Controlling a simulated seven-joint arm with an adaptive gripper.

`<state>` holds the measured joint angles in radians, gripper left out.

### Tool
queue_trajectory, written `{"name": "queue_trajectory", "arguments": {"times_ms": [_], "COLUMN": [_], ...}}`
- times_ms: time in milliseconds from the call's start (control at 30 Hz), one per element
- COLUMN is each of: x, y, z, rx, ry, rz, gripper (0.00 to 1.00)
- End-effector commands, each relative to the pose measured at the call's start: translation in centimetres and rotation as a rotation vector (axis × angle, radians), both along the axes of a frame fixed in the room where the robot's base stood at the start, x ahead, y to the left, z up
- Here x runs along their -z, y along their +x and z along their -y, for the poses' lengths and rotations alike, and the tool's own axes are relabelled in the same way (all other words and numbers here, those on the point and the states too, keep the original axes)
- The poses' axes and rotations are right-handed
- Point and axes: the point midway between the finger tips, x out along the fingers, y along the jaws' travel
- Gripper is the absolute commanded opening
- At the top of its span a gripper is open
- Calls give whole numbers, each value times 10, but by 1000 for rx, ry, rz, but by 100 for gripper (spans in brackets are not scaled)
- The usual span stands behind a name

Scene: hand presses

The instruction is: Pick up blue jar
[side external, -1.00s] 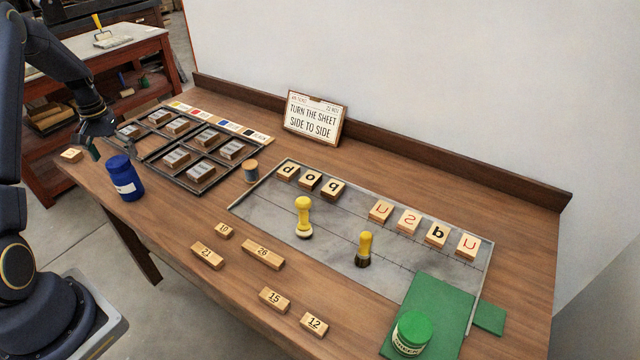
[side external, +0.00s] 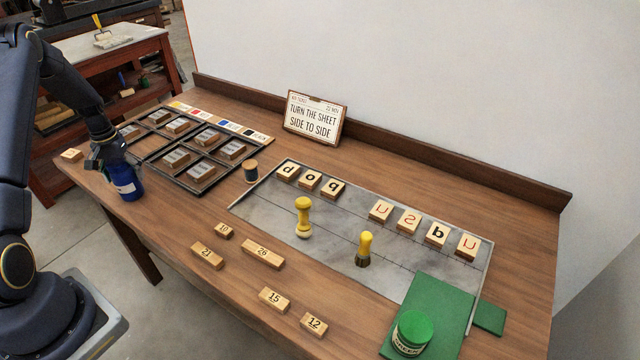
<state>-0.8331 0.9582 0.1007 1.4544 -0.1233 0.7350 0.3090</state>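The blue jar (side external: 127,184) with a white label stands upright on the wooden table near its left front edge. My gripper (side external: 112,163) is at the jar's top, pointing down, and covers its upper part. One dark finger shows just left of the jar. The other finger is hard to make out against the jar, so I cannot tell whether the fingers touch it or how far they are closed.
A black type tray (side external: 200,187) lies behind and right of the jar. A small lettered block (side external: 71,155) sits to the left. A green-lidded jar (side external: 412,332) stands at the front right.

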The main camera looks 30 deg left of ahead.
Motion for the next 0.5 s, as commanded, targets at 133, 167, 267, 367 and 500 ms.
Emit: {"name": "queue_trajectory", "arguments": {"times_ms": [133,167,267,367,500], "x": [0,0,0,0,0], "y": [0,0,0,0,0], "z": [0,0,0,0,0], "rx": [0,0,0,0,0], "ry": [0,0,0,0,0], "rz": [0,0,0,0,0], "gripper": [66,63,53,42,28]}}
